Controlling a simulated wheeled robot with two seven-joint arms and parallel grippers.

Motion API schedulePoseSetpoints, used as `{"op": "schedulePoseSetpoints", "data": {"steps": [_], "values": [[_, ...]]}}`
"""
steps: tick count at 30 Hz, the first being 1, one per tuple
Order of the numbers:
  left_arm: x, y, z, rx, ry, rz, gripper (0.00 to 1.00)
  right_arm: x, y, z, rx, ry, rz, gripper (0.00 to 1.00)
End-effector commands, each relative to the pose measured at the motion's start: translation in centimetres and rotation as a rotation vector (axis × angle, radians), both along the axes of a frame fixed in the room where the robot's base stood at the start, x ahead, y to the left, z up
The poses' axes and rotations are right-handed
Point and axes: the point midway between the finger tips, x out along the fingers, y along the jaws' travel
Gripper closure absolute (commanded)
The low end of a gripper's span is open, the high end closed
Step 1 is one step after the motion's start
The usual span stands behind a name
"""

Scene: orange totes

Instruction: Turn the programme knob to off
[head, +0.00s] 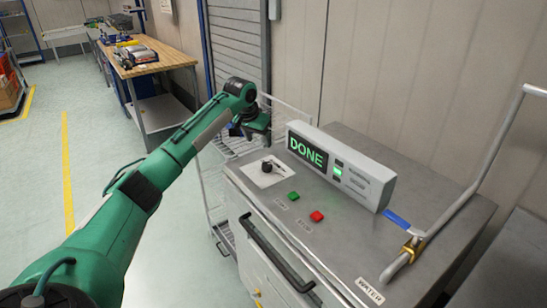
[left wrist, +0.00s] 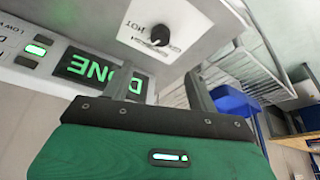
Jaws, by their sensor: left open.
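The programme knob (head: 267,166) is a small black round knob on a white label plate (head: 262,179), at the left of the machine's grey metal top. In the left wrist view the knob (left wrist: 160,35) appears upside down beyond my fingertips, with "HOT" legible on its plate. Its exact pointer setting is too small to read. My left gripper (head: 250,131) hangs above and behind the knob, apart from it. The left wrist view shows its two fingers (left wrist: 168,82) spread with nothing between them. My right gripper is not in view.
A grey display box (head: 345,166) behind the plate shows "DONE" in green. A green button (head: 293,196) and a red button (head: 317,216) sit in front. A pipe with a blue-handled valve (head: 398,219) stands at right. A wire rack (head: 215,185) stands at left.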

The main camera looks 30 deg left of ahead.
Motion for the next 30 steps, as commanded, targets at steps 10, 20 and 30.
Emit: {"op": "schedulePoseSetpoints", "data": {"steps": [10, 20, 30], "values": [[2.0, 0.0, -4.9, 0.001, 0.005, 0.001, 0.41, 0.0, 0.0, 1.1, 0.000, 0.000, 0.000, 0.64], [4.4, -0.1, -10.8, 0.000, 0.002, 0.000, 0.41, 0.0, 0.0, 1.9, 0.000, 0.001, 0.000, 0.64], [5.1, 0.0, -12.7, 0.001, 0.001, -0.001, 0.41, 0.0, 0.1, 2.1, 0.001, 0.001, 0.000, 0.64]]}}
